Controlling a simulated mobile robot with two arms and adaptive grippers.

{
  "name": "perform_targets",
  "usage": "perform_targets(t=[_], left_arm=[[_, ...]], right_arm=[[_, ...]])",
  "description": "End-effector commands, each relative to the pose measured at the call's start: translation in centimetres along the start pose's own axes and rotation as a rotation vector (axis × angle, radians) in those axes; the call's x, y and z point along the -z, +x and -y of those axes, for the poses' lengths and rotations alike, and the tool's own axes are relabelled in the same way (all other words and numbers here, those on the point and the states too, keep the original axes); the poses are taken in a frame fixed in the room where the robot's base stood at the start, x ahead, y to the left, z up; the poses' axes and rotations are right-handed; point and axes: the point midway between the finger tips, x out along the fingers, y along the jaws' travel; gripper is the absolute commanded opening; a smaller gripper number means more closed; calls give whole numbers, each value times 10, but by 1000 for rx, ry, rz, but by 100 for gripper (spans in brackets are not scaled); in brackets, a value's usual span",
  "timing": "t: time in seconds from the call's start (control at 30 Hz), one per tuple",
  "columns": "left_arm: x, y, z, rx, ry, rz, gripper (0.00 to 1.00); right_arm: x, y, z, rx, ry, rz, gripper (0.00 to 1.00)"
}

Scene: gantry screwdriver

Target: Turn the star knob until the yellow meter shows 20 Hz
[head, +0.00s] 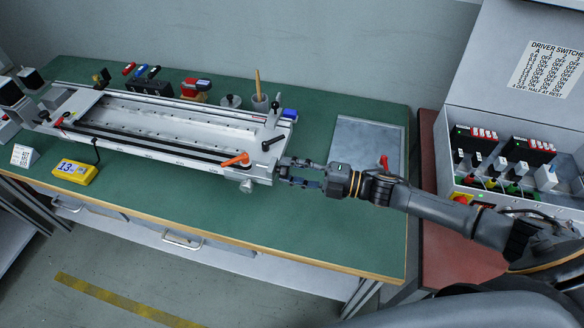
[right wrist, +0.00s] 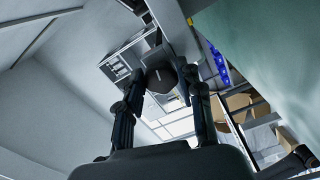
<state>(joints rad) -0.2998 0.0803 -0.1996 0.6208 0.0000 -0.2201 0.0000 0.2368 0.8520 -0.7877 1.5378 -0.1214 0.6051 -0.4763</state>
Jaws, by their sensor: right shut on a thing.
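The yellow meter (head: 75,172) lies on the green bench at the left, with a small display that seems to begin with 13; the rest is too small to read. My right gripper (head: 284,171) is at the right end of the gantry rail unit (head: 180,112). In the right wrist view, my right gripper (right wrist: 164,80) is shut on the dark star knob (right wrist: 160,77), with one finger on each side. My left gripper is not in view.
An orange lever (head: 235,160) and a grey knob (head: 246,186) are near my right gripper. A grey plate (head: 366,145) lies to the right on the bench. A driver switch box (head: 510,150) stands at the far right. The bench front is mostly clear.

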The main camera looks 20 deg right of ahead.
Motion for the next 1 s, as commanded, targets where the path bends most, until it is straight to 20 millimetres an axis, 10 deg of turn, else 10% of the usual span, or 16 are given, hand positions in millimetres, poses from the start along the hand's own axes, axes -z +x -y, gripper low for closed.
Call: perform_targets(t=[1.0], left_arm=[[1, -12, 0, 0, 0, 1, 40]], right_arm=[[0, 0, 2, 0, 432, 2, 5]])
